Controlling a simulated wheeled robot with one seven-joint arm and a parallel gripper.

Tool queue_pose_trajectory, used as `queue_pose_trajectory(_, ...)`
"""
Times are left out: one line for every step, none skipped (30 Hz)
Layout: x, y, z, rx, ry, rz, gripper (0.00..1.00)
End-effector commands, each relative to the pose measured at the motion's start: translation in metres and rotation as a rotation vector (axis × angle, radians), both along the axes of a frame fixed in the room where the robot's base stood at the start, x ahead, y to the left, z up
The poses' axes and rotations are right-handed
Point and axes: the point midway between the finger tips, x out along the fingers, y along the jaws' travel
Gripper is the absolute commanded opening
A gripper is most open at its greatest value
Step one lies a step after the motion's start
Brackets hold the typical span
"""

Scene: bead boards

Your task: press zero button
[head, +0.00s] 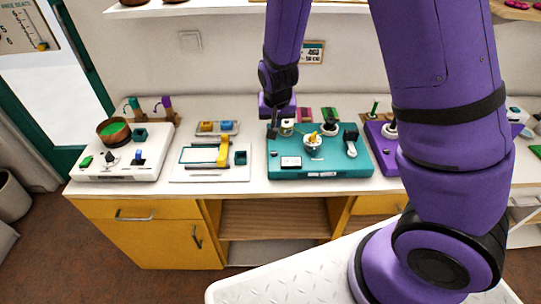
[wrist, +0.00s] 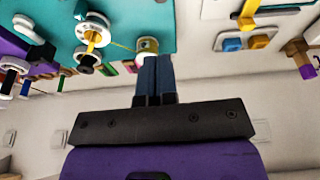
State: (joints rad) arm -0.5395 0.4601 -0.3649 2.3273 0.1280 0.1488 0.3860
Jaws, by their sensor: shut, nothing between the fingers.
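A teal board (head: 342,164) stands on the counter, with a white display (head: 291,162), a round dial with a yellow pointer (head: 313,143) and a black-and-white knob (head: 329,128) on it. A small cream round part with an olive top (wrist: 147,46) sits at the board's edge; it also shows in the head view (head: 287,126). No label marking the zero button is legible. My gripper (wrist: 155,60) is shut and empty, its tips at this cream part. I cannot tell whether they touch it. In the head view my gripper (head: 273,131) is over the board's back left corner.
A white board with a brown bowl (head: 114,130) and a white board with a yellow slider (head: 223,152) stand to the left. A purple board (head: 384,150) is to the right, partly behind my arm. A tray with blue and yellow blocks (head: 217,128) lies behind. The wall is close behind the counter.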

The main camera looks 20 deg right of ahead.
Motion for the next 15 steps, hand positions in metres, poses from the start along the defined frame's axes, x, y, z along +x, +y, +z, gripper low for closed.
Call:
queue_pose_trajectory(-0.0009,0.0005,0.0020,0.002,-0.009,-0.011,0.00)
queue_pose_trajectory(-0.0012,0.0004,0.0028,0.003,-0.012,-0.018,0.00)
queue_pose_trajectory(-0.0015,0.0002,0.0033,0.004,-0.016,-0.025,0.00)
queue_pose_trajectory(-0.0016,-0.0001,0.0037,0.004,-0.018,-0.028,0.00)
queue_pose_trajectory(-0.0017,-0.0002,0.0039,0.004,-0.019,-0.030,0.00)
queue_pose_trajectory(-0.0018,-0.0003,0.0040,0.005,-0.020,-0.032,0.00)
queue_pose_trajectory(-0.0018,-0.0003,0.0041,0.005,-0.021,-0.033,0.00)
queue_pose_trajectory(-0.0018,-0.0004,0.0040,0.005,-0.021,-0.033,0.00)
queue_pose_trajectory(-0.0017,-0.0003,0.0040,0.005,-0.021,-0.033,0.00)
queue_pose_trajectory(-0.0018,-0.0003,0.0040,0.005,-0.021,-0.033,0.00)
queue_pose_trajectory(-0.0017,-0.0003,0.0039,0.005,-0.020,-0.032,0.00)
queue_pose_trajectory(-0.0017,-0.0003,0.0039,0.005,-0.019,-0.032,0.00)
queue_pose_trajectory(-0.0018,-0.0003,0.0039,0.005,-0.019,-0.032,0.00)
queue_pose_trajectory(-0.0016,-0.0002,0.0039,0.005,-0.019,-0.032,0.00)
queue_pose_trajectory(-0.0015,-0.0004,0.0033,0.005,-0.019,-0.032,0.00)
